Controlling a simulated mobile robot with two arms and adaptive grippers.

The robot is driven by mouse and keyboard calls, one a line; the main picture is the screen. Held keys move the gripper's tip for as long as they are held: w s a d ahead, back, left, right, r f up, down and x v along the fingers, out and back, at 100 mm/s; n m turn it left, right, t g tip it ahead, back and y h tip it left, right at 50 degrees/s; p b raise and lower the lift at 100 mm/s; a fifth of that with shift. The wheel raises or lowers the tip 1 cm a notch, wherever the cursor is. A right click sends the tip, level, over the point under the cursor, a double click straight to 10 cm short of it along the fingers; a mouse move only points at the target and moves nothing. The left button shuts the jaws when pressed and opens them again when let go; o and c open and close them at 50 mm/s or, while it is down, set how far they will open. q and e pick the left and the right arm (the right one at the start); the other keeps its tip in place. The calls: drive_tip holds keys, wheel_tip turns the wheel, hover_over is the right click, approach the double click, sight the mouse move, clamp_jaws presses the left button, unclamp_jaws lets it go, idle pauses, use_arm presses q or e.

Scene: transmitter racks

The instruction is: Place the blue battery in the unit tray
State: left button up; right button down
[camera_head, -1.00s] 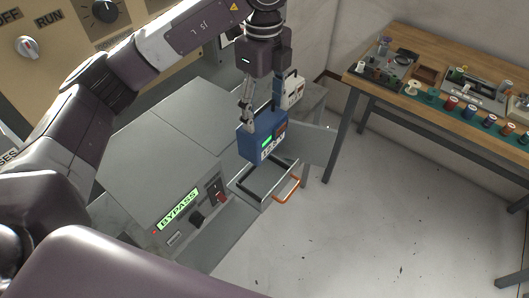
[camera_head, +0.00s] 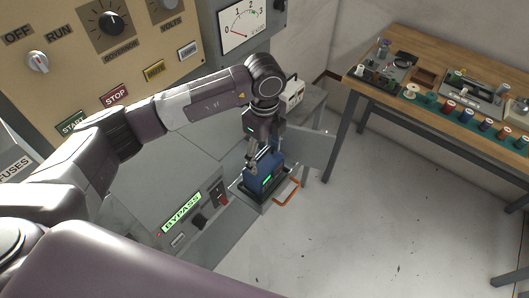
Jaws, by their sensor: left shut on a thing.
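The blue battery (camera_head: 263,175) with a small green display is in the camera_head view, right of centre of the grey unit. It stands upright within the frame of the unit tray (camera_head: 245,192), the pulled-out tray with an orange handle (camera_head: 287,192). My left gripper (camera_head: 256,158) is above it and shut on its top. The battery's lower edge is close to the tray floor; I cannot tell whether it rests on it. My right gripper is not in view.
The grey unit (camera_head: 150,205) shows a lit BYPASS display (camera_head: 182,211). An open grey door (camera_head: 315,149) stands right of the tray. A white battery (camera_head: 292,93) sits on a shelf behind. A wooden bench (camera_head: 430,85) with spools stands right. The floor between is clear.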

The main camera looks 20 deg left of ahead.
use_arm(q)
drive_tip(key=shift+f, duration=0.1)
drive_tip(key=shift+d, duration=0.1)
drive_tip(key=shift+f, duration=0.15)
drive_tip(key=o, duration=2.1)
drive_tip(key=shift+r, duration=0.45)
wheel_tip(320, 180, up, 11)
drive_tip(key=b, duration=0.2)
drive_tip(key=shift+r+b, duration=0.2)
drive_tip(key=shift+b, duration=0.2)
